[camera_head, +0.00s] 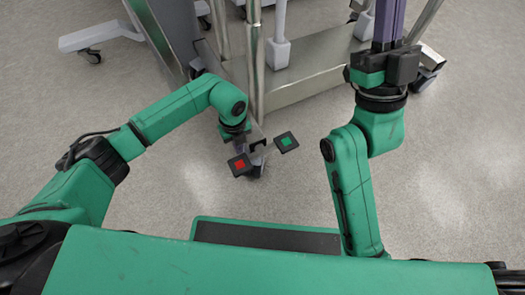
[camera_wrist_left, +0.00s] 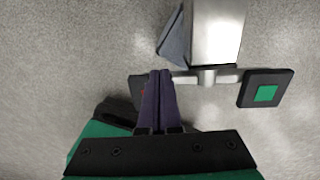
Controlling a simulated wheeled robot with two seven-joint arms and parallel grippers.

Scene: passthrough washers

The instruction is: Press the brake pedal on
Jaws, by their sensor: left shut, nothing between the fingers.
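Two square black pedals sit on a crossbar low on a metal post. One pedal with a red centre (camera_head: 239,164) is on the left, and one with a green centre (camera_head: 286,142) is on the right. The green pedal (camera_wrist_left: 265,93) shows clearly in the left wrist view. My left gripper (camera_wrist_left: 162,75) is shut and empty. In that view its purple fingers cover most of the red pedal (camera_wrist_left: 141,92); I cannot tell whether they touch it. My right gripper (camera_head: 388,20) points away beside the metal frame, with its tips cut off by the top edge.
The metal post (camera_head: 254,60) rises behind the pedals, with a steel base frame (camera_head: 310,70) to its right. A light-coloured wheeled leg (camera_head: 95,38) stands at the upper left. The grey floor in front of and beside the pedals is clear.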

